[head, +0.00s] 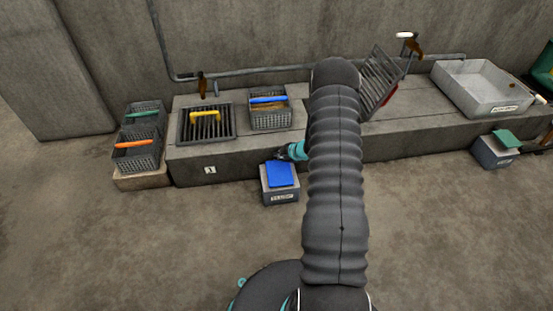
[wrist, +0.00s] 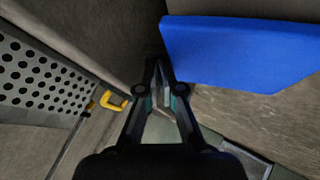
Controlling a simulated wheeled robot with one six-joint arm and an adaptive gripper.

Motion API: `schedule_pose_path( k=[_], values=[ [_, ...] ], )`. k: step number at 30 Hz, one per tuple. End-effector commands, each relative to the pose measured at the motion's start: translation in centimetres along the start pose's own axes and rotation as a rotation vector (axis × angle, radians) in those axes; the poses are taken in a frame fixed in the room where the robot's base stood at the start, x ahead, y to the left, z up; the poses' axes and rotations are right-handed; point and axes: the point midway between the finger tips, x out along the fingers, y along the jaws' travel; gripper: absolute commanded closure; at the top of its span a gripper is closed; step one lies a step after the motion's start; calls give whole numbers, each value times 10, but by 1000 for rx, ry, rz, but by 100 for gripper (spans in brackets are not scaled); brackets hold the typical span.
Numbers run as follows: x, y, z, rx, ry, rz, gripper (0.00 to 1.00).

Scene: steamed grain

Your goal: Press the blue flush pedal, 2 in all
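The blue flush pedal (head: 280,174) lies on top of a small grey box (head: 281,197) with a label on its front, on the floor before the concrete ledge. In the wrist view the pedal (wrist: 238,52) fills the upper right, beside the fingertips. My gripper (head: 282,155) is at the pedal's back edge in the head view, low by the ledge front. In the wrist view my gripper (wrist: 158,72) has its fingertips together with nothing between them. I cannot tell whether it touches the pedal.
The ledge (head: 225,168) carries a grate with a yellow handle (head: 205,115), a basket with a blue handle (head: 270,108) and a white basin (head: 484,88). Baskets with green and orange handles (head: 134,144) stand left. A green pedal (head: 507,138) is at right. The front floor is clear.

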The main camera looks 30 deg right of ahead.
Motion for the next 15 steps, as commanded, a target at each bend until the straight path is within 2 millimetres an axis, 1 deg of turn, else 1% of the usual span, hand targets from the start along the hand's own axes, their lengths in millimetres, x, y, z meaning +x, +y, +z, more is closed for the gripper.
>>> schedule_pose_path(
  k=[1, 9, 15],
  values=[
    [3, -10, 3, 6, -6, -16, 100],
    [2, -10, 3, 7, -6, -17, 100],
    [-5, -6, -1, 7, -7, -17, 100]
  ],
)
